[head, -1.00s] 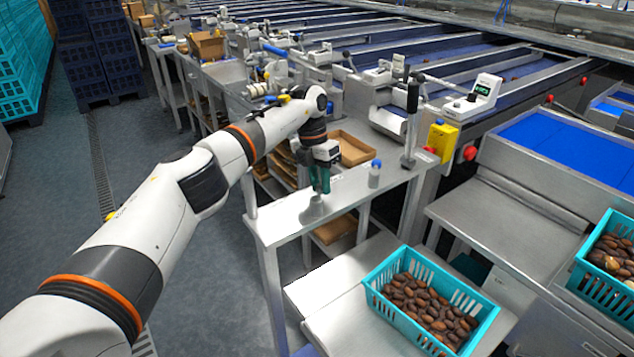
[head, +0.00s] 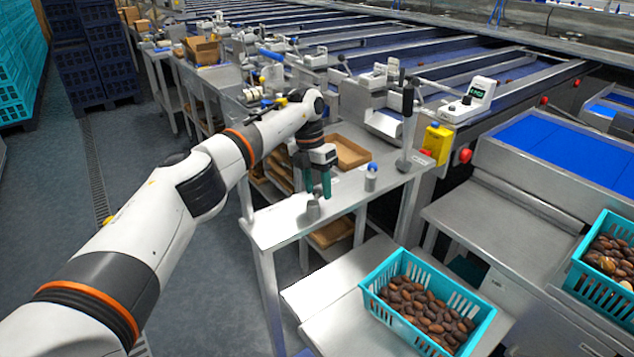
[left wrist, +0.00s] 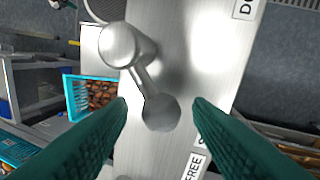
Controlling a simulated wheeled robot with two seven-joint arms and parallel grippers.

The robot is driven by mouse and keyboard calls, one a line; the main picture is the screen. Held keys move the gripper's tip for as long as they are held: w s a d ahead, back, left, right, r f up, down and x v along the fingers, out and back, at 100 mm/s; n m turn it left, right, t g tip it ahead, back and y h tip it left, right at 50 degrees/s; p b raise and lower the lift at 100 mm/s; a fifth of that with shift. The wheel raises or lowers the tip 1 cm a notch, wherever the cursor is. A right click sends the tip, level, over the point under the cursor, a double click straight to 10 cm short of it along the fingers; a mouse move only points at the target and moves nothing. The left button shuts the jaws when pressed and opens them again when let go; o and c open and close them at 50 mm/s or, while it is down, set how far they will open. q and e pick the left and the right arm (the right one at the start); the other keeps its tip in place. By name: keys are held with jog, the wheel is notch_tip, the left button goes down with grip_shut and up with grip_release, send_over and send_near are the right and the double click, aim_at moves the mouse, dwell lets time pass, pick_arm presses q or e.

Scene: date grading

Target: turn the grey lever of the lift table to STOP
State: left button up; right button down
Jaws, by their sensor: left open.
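My left gripper (head: 317,194) is open and points down over the steel table top (head: 270,230). The grey lever (head: 313,210) stands on that top just below its fingertips. In the left wrist view the lever (left wrist: 145,82) has a rounded knob (left wrist: 120,45) at the upper left, joined by a short bar to a faceted grey end (left wrist: 160,112) between the two teal fingers. The fingers look apart from it. Labels lie on the plate: one partly cut off, starting "DO" (left wrist: 245,8), one reading "FREE" (left wrist: 193,167), and one mostly hidden by the right finger. My right gripper is not in view.
A small grey canister with a blue top (head: 371,177) and a black-handled upright lever (head: 407,125) stand farther right on the table. A cardboard tray (head: 350,152) lies behind. A turquoise crate of dates (head: 375,309) sits on the lower shelf in front.

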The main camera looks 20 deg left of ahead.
pick_arm(q)
jog(key=shift+a+r, duration=0.15)
jog(key=shift+r, duration=0.45)
notch_tip(320, 180, up, 11)
jog(key=a, duration=0.2)
jog(key=shift+w+f, duration=0.15)
jog(key=shift+w, duration=0.25)
